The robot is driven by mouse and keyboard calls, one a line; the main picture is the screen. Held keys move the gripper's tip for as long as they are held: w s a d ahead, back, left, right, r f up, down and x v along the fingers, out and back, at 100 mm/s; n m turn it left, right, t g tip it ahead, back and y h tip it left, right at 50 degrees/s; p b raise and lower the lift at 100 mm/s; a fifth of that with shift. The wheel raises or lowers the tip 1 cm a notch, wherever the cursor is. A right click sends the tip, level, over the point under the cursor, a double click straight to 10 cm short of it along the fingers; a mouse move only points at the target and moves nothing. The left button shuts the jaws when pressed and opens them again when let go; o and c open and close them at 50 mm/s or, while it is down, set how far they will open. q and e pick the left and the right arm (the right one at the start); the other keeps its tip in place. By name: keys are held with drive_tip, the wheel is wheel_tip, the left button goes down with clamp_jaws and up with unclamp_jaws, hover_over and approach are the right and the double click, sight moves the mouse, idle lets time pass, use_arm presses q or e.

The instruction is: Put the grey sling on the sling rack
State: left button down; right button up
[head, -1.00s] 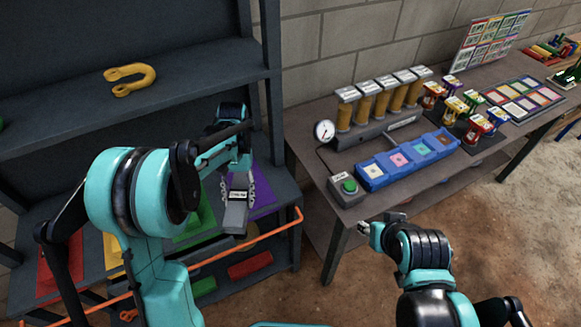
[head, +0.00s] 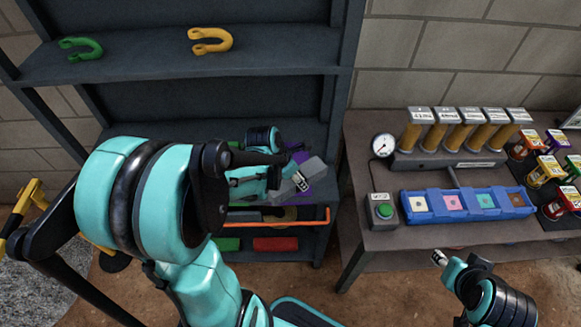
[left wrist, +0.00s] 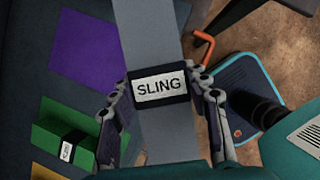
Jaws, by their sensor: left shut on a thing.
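My left gripper (head: 284,184) is shut on the grey sling (head: 312,170), a flat grey band with a label. In the left wrist view the fingers (left wrist: 160,100) clasp both sides of the dark sleeve labelled SLING (left wrist: 160,88), and the grey band (left wrist: 150,30) runs on beyond it. The sling is held above the rack's lower shelf. A purple mat (left wrist: 92,50) lies there, left of the sling in the wrist view. A labelled green sling (left wrist: 65,142) lies beside it, near a yellow mat (left wrist: 45,172). My right gripper (head: 440,258) is empty; its jaw gap is too small to judge.
The dark shelf (head: 200,66) above carries a green shackle (head: 80,47) and a yellow shackle (head: 212,40). An orange bar (head: 270,219) runs along the rack's front.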

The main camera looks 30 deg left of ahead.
use_arm(q)
drive_tip(key=shift+s+a+r+n+y, duration=0.15)
drive_tip(key=shift+a+n+y, duration=0.25)
drive_tip(key=shift+n, duration=0.6)
drive_tip(key=w+a+f+b, duration=0.1)
drive_tip(key=w+a+f, duration=0.1)
drive_tip(key=w, duration=0.1)
drive_tip(key=w+a+f+b, duration=0.1)
drive_tip(key=w+a+f, duration=0.1)
drive_tip(key=w, duration=0.1)
drive_tip(key=w+a+f+b, duration=0.2)
drive_tip(key=w+f, duration=0.1)
drive_tip(key=shift+w+a+f, duration=0.1)
drive_tip(key=shift+w+a, duration=0.15)
drive_tip(key=shift+a, duration=0.15)
drive_tip(key=shift+f+b, duration=1)
drive_tip(key=shift+f, duration=0.95)
drive_tip(key=shift+f, duration=0.15)
drive_tip(key=c, duration=0.8)
unclamp_jaws()
drive_tip(key=shift+o, duration=0.2)
